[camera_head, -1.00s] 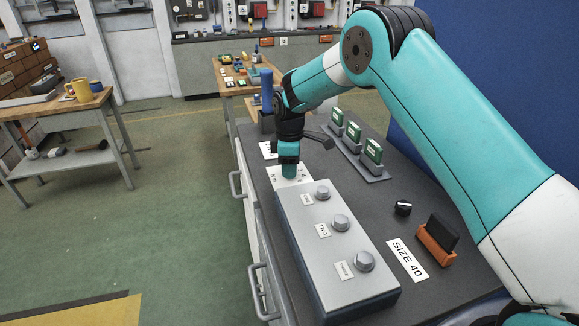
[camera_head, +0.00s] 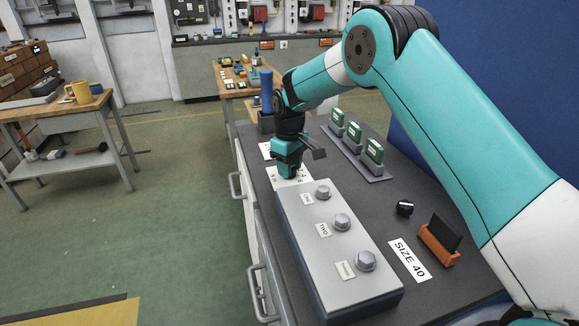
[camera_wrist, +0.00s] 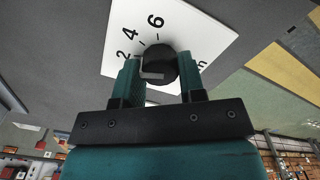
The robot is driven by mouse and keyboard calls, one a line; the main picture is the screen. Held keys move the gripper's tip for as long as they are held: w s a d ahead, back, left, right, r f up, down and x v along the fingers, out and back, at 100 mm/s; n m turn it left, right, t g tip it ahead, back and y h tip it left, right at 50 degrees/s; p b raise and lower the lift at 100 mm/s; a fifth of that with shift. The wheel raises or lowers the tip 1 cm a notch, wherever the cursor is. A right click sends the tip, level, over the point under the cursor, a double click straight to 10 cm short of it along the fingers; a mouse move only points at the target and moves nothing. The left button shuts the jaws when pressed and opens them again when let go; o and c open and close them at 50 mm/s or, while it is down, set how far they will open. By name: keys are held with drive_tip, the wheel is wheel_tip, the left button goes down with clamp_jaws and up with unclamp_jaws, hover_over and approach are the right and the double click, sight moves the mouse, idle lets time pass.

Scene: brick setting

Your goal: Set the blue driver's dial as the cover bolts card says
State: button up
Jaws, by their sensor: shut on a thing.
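My gripper (camera_wrist: 160,80) points down and is shut on a black dial (camera_wrist: 161,62), with one finger on each side. The dial sits on a white plate (camera_wrist: 203,38) with the numbers 2, 4 and 6 readable and another number partly hidden by a finger. A pale mark shows on the dial's near side; which number it stands for I cannot tell. In the head view my gripper (camera_head: 287,170) hides the dial over the plate (camera_head: 303,178). The blue driver (camera_head: 266,92) stands upright in a dark holder behind. A card reading SIZE 40 (camera_head: 410,260) lies at the front right.
A grey cover (camera_head: 313,238) with three hex bolts labelled in words lies in front of my gripper. Right of it are a black knob (camera_head: 404,208), an orange holder (camera_head: 438,246) with a dark piece, and a rack (camera_head: 372,172) of three green items. Another white label (camera_head: 266,151) lies behind.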

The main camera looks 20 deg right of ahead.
idle(0.4)
drive_tip(key=o, duration=0.9)
drive_tip(key=shift+o, duration=0.2)
drive_tip(key=shift+r, duration=0.15)
wheel_tip(320, 180, up, 17)
drive_tip(key=b, duration=0.3)
drive_tip(key=shift+r, duration=0.15)
